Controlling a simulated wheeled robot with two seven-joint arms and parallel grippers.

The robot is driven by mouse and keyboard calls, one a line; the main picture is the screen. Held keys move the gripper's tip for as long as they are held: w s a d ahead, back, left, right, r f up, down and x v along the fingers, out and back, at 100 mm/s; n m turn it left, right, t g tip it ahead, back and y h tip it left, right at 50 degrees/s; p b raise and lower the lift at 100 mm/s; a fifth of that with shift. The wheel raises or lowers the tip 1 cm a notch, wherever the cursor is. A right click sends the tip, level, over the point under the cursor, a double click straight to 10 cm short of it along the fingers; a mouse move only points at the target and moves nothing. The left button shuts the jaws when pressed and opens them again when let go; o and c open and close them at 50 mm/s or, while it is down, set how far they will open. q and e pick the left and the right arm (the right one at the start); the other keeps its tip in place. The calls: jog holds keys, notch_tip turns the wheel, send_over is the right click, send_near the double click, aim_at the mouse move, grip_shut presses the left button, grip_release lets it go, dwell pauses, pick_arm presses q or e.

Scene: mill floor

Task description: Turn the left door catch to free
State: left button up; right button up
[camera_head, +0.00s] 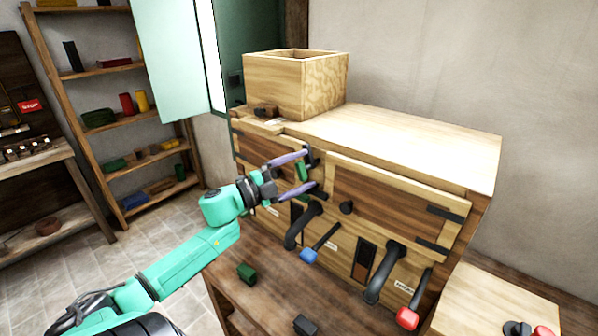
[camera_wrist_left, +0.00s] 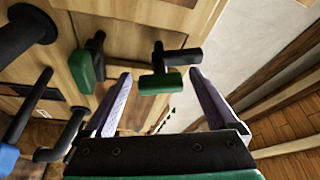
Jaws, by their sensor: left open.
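The left door catch is a green grip on a black T-shaped bar (camera_wrist_left: 160,83), mounted on the wooden front. In the left wrist view it shows between and beyond my fingertips, apart from both. In the head view its green part (camera_head: 303,171) shows between the fingers of my left gripper (camera_head: 312,173). My left gripper is open with nothing held, in front of the cabinet's left door. In the left wrist view its purple fingers (camera_wrist_left: 160,92) straddle the catch. A second green-ended black fitting (camera_wrist_left: 84,70) sits left of the left finger. My right gripper is out of view.
The wooden cabinet (camera_head: 420,140) carries an open box (camera_head: 293,88). Black handles (camera_head: 385,272), a blue-ended lever (camera_head: 309,255) and a red-ended lever (camera_head: 407,317) stick out below the doors. A green block (camera_head: 246,273) lies on the front ledge. Shelves (camera_head: 120,130) stand at left.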

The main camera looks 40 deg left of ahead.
pick_arm(q)
jog(key=shift+s+a+f, duration=0.15)
jog(key=shift+s+f, duration=0.05)
jog(key=shift+s, duration=0.25)
jog(key=b+v, duration=0.3)
jog(key=v, duration=1)
jog(key=shift+s, duration=0.3)
